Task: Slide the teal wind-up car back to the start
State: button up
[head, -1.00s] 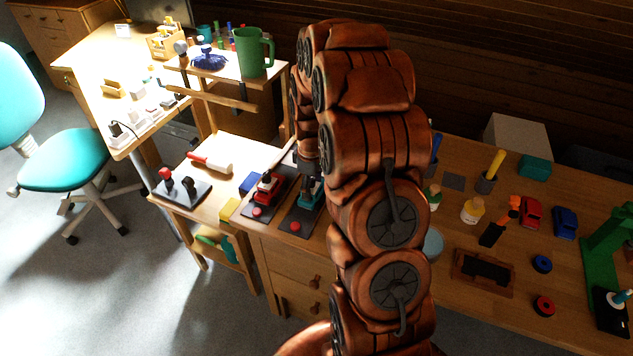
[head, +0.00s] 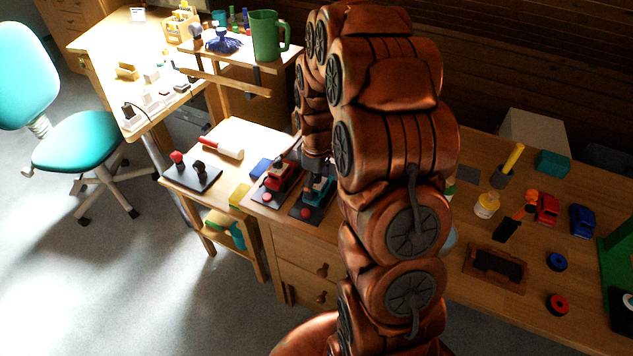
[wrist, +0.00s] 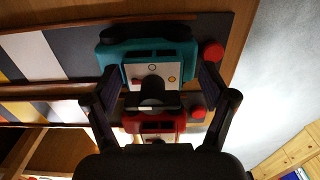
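The teal wind-up car (wrist: 150,50) sits on its dark track (wrist: 80,45), close to the red knob (wrist: 212,52) at the track's end, with a small gap visible. A pale plate with a dark round part shows on the car's side. In the head view the teal car (head: 318,189) is at the near end of its track, partly under my gripper (head: 318,162). In the wrist view my gripper (wrist: 160,75) is open, its two fingers spread by the car's two ends. Contact with the car cannot be told.
A red car (head: 277,178) stands on a parallel track beside the teal one, with its own red knob (head: 267,198). A blue block (head: 260,168) and a yellow block (head: 240,195) lie left of it. A joystick panel (head: 192,172) is further left.

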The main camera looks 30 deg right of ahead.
jog(key=shift+r, duration=0.15)
jog(key=shift+w+d+r, duration=0.1)
jog(key=shift+r, duration=0.2)
notch_tip(320, 180, up, 11)
jog(key=shift+r, duration=0.1)
dwell(0.7)
jog(key=s+a+r+m, duration=0.1)
jog(key=s+a+m, duration=0.1)
jog(key=s+a, duration=0.3)
jog(key=s+a+r+m+g, duration=0.1)
jog(key=s+a, duration=0.5)
jog(key=s, duration=0.8)
jog(key=s+a+r+m, duration=0.2)
jog(key=s+a, duration=0.3)
jog(key=s, duration=0.4)
jog(key=shift+s+a+r+m+g, duration=0.25)
jog(key=shift+s+m+g, duration=0.15)
jog(key=shift+m, duration=0.1)
jog(key=shift+d, duration=0.1)
